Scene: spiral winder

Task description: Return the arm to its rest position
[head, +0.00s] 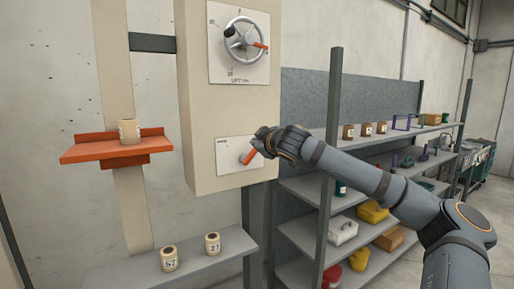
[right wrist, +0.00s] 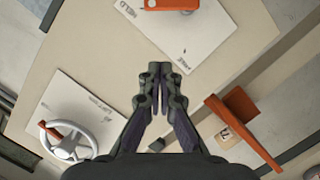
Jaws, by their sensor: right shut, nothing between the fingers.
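My right arm reaches in from the right of the head view, and its gripper (head: 264,145) is at the lower plate (head: 229,157) on the beige cabinet. An orange lever (head: 249,156) on that plate points down and left, right beside the gripper in that view. In the right wrist view, the right gripper (right wrist: 159,72) is shut and empty. The orange lever (right wrist: 172,5) shows there beyond the fingertips, cut by the top edge and apart from them. My left gripper is not in view.
A handwheel (head: 245,40) is higher on the cabinet (head: 212,110). An orange shelf (head: 113,148) carries a labelled roll (head: 129,131); two numbered rolls stand on the grey ledge (head: 205,255) below. A rack (head: 333,130) with stored items stands behind my right arm.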

